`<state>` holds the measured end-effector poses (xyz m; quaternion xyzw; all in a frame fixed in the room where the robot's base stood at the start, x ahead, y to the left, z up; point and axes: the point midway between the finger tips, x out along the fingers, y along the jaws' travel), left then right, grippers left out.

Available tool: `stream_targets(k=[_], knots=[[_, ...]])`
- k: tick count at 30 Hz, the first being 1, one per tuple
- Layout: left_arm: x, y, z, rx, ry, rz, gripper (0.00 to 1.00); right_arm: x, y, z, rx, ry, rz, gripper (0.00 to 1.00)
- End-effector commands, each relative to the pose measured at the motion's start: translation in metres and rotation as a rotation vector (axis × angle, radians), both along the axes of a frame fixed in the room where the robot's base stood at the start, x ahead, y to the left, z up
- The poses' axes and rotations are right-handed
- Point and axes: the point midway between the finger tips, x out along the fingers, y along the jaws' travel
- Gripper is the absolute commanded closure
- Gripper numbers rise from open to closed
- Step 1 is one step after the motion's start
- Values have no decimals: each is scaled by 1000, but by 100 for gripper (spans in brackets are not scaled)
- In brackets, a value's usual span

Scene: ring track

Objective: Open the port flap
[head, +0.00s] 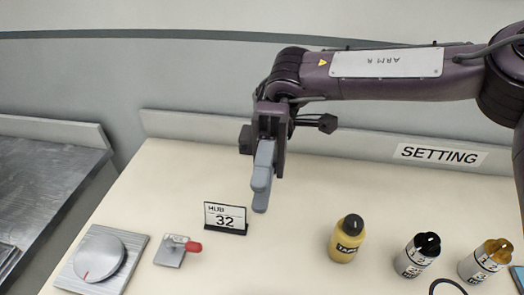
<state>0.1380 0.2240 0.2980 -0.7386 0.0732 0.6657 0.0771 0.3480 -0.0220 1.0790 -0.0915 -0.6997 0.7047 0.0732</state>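No port flap can be made out in this view. My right gripper (261,200) comes in from the right and hangs over the back middle of the cream table, pointing down. Its two grey fingers overlap in this view, so the gap between them cannot be judged. No object shows between them. My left gripper is not in view.
A "SETTING" sign (440,154) is on the back ledge. A grey metal table (40,185) stands left.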

Motion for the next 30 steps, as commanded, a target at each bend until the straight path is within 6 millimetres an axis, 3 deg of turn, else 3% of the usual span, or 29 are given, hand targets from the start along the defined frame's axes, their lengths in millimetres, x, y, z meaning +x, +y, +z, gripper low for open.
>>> stream_targets(k=[3,9,30], knots=[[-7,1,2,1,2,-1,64,0,0,21,2,1,-1,69],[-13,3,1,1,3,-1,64,0,0,36,0,0,0,69],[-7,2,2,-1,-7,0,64,0,0,37,-1,0,0,69]])
